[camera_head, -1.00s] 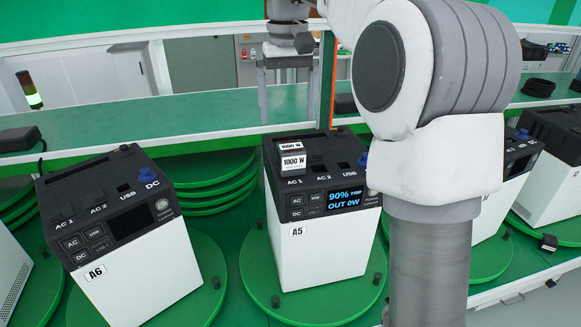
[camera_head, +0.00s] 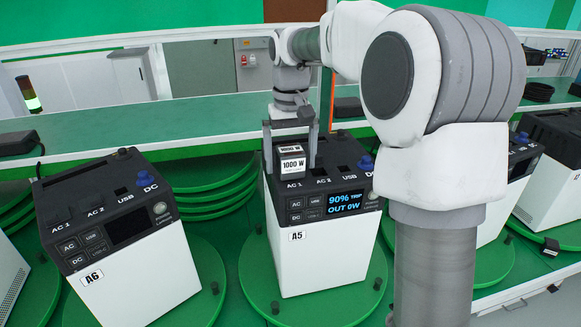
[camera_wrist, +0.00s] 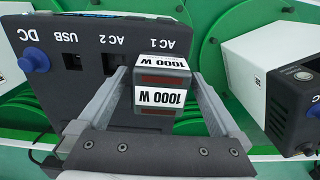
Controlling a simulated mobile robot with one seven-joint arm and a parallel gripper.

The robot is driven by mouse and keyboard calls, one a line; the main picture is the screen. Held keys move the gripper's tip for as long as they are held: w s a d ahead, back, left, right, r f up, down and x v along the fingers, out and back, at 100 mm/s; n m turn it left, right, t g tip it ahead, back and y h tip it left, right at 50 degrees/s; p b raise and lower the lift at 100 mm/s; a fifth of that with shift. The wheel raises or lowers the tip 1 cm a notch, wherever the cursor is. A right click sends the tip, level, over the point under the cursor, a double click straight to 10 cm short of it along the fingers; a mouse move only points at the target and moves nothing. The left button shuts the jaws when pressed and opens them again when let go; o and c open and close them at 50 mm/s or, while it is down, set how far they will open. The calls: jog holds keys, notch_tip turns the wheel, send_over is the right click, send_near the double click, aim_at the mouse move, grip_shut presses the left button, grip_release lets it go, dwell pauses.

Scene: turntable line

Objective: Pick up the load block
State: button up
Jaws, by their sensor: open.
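The load block (camera_head: 292,161) is a small dark block with white "1000 W" labels. It sits on the top of power station A5 (camera_head: 322,245), at the AC 1 spot. My gripper (camera_head: 291,150) is around the block from above, with one finger on each side. In the wrist view the block (camera_wrist: 161,97) is between the two open fingers of my gripper (camera_wrist: 160,100), with a visible gap beside the fingers.
Power station A6 (camera_head: 140,270) stands on its own green turntable (camera_head: 205,300) to the left, its screen dark. A5 stands on another turntable (camera_head: 262,290). More stations stand at the right. A green shelf (camera_head: 170,120) runs behind.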

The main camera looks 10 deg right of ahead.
grip_shut()
dwell(0.4)
jog(key=shift+r, duration=0.1)
jog(key=shift+r, duration=0.45)
jog(key=r, duration=0.3)
jog(key=shift+w+d+r, duration=0.2)
jog(key=shift+w+r, duration=0.05)
jog(key=shift+r, duration=0.05)
jog(key=w+d+r+p, duration=0.4)
jog(key=w+d+r, duration=0.2)
jog(key=w+d, duration=0.1)
jog(key=shift+w+d+r, duration=0.15)
jog(key=shift+d+r, duration=0.05)
jog(key=shift+d, duration=0.45)
